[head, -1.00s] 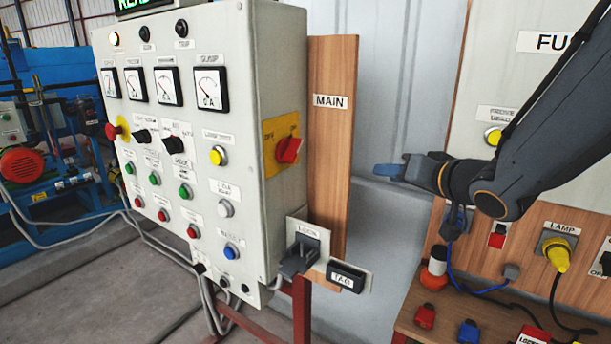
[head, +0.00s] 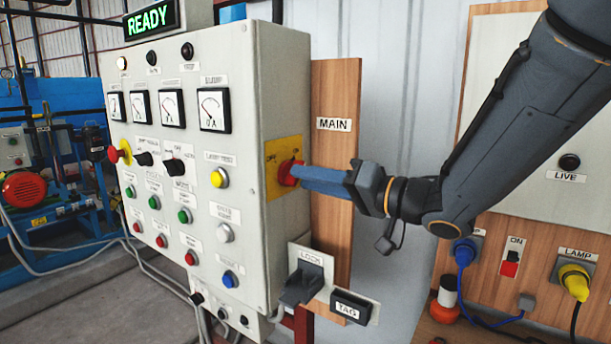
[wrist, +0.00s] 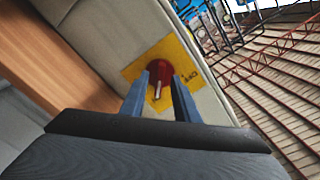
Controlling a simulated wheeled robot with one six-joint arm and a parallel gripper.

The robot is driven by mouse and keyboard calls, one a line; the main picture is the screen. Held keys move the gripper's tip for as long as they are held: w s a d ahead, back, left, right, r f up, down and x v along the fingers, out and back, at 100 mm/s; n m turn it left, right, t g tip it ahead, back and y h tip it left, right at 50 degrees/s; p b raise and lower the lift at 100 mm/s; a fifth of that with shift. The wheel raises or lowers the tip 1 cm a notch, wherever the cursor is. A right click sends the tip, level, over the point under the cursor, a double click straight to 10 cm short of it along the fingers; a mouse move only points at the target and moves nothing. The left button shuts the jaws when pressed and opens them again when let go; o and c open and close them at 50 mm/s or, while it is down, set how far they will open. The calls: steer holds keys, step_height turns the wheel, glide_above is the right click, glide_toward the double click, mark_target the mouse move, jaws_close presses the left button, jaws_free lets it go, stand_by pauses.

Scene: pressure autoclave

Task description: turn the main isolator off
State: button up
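The main isolator is a red rotary knob (head: 286,173) on a yellow plate (head: 271,158) on the right side of the grey control cabinet. My gripper (head: 304,174) is at the knob, its blue fingers pointing left at it and hiding part of it. In the wrist view the red knob (wrist: 159,71) shows between the tips of my gripper (wrist: 160,82), one finger on each side. The fingers are apart, and I cannot tell whether they touch the knob. A white mark shows on the knob. The plate's lettering is partly hidden.
A wooden board with a MAIN label (head: 334,124) stands behind the knob. Below are the LOCK hasp (head: 303,280) and TAG holder (head: 351,307). The READY display (head: 152,19) is lit green. A lamp panel with a yellow plug (head: 574,281) is at right.

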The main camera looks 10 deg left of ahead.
steer(key=shift+w+a, duration=0.2)
steer(key=shift+a, duration=0.25)
steer(key=shift+c, duration=0.4)
jaws_close()
steer(key=shift+n, duration=0.3)
steer(key=n+b, duration=0.5)
steer(key=n, duration=0.3)
steer(key=n+b, duration=0.5)
steer(key=n, duration=0.4)
steer(key=shift+w+d+f, duration=0.1)
steer(key=shift+w+f, duration=0.1)
